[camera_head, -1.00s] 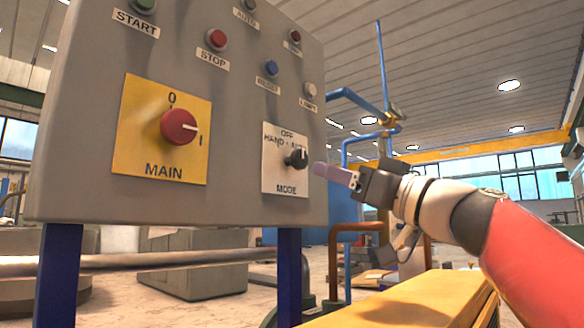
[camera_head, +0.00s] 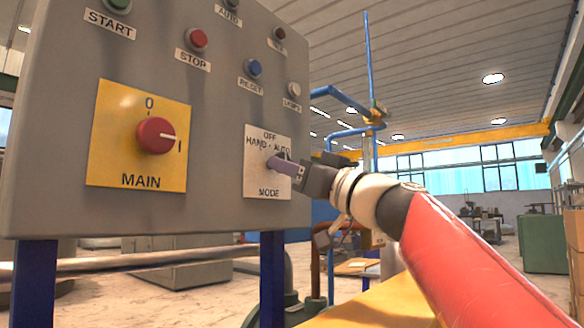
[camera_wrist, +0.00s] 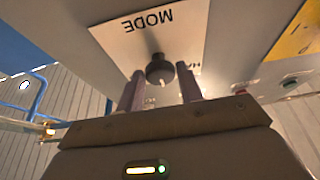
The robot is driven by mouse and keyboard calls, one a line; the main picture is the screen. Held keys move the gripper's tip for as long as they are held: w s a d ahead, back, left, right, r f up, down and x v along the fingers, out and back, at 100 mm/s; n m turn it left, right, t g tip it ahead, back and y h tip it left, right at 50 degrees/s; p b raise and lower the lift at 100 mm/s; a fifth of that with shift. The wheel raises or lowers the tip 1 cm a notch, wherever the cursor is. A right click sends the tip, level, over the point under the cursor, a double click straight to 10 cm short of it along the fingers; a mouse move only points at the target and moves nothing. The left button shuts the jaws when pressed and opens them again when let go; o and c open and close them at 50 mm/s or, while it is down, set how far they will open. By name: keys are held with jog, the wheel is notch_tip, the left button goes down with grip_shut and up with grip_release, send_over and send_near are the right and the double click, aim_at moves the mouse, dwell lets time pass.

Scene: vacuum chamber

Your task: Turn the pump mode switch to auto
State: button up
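The mode switch is a small black knob on a white plate (camera_head: 257,184) labelled OFF, HAND, AUTO and MODE, low on the right of the grey panel. In the head view my gripper (camera_head: 279,165) covers most of the knob. In the wrist view the knob (camera_wrist: 160,68) is between my two purple-grey fingers, with a gap on each side. The gripper is open and not closed on it. A pale mark shows on the knob's edge, but which label it points to cannot be told.
The grey panel (camera_head: 215,110) stands on blue posts (camera_head: 272,275). It carries a red MAIN switch (camera_head: 156,135) on a yellow plate, and several buttons above the mode plate. A yellow surface (camera_head: 375,305) lies below my arm. Blue pipes (camera_head: 372,115) stand behind.

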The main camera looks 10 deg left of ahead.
jog(key=c, duration=0.5)
jog(key=shift+m+t, duration=0.3)
jog(key=shift+m, duration=0.2)
jog(key=m+t+h+p, duration=0.1)
jog(key=m, duration=0.3)
jog(key=m+t+h+p, duration=0.1)
jog(key=m+h, duration=0.1)
jog(key=m, duration=0.2)
jog(key=m+t+h+p, duration=0.1)
jog(key=m+h, duration=0.1)
jog(key=m, duration=0.1)
jog(key=shift+s+a+r+m+t+p, duration=0.2)
jog(key=shift+s+m+t+p, duration=0.1)
jog(key=shift+s+m+t, duration=0.1)
jog(key=shift+w+f, duration=0.1)
